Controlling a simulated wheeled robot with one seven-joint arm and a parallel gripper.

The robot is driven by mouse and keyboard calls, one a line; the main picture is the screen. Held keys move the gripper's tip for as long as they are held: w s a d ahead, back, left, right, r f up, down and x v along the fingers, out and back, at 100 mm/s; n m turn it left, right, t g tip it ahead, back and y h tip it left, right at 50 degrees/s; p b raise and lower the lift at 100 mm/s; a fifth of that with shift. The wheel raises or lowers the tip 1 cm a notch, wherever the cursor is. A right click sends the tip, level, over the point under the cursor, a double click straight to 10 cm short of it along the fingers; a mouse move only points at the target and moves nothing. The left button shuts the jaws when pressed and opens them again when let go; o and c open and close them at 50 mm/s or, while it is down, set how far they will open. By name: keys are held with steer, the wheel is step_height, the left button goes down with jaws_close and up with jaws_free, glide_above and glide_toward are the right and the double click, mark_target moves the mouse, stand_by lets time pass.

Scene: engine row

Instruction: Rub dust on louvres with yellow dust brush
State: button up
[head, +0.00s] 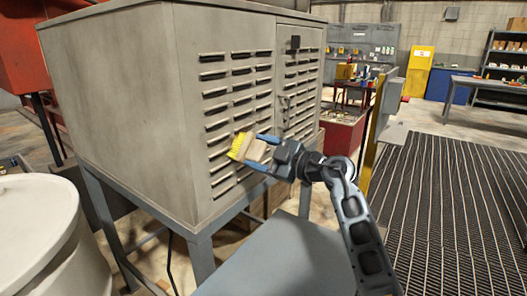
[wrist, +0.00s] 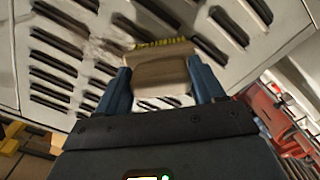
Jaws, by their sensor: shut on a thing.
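The louvres (head: 237,100) are rows of dark slots in the front of a large beige metal cabinet (head: 115,100). They also show in the wrist view (wrist: 60,65), with greyish smudges on the panel between some slots. My gripper (head: 262,152) is shut on the yellow dust brush (head: 243,147), which has a tan wooden body and yellow bristles. In the wrist view the brush (wrist: 160,75) sits between the two blue fingers, bristles toward the louvres. The bristles are at or very close to the panel; I cannot tell whether they touch.
The cabinet stands on a grey steel frame (head: 200,250). A pale drum (head: 45,240) is at the lower left. A yellow post (head: 382,110) stands right of my arm. Ribbed dark flooring (head: 460,200) lies open at the right.

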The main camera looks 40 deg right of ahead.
mark_target(249, 139)
steer(key=shift+s+a, duration=0.55)
steer(key=shift+a, duration=2.75)
steer(key=w+d+r, duration=0.1)
steer(key=w+d, duration=0.1)
steer(key=d, duration=0.8)
steer(key=w+d, duration=0.2)
steer(key=d, duration=0.8)
steer(key=shift+d+r, duration=0.2)
steer(key=shift+r, duration=0.15)
steer(key=shift+s+a+r, duration=0.2)
steer(key=shift+s+a, duration=0.25)
steer(key=shift+a, duration=1.85)
steer(key=shift+s+a+r, duration=0.25)
steer(key=shift+s+a, duration=0.2)
steer(key=shift+a, duration=1.9)
steer(key=shift+s+a+r, duration=0.2)
steer(key=shift+s+a, duration=0.25)
steer(key=shift+a, duration=1.85)
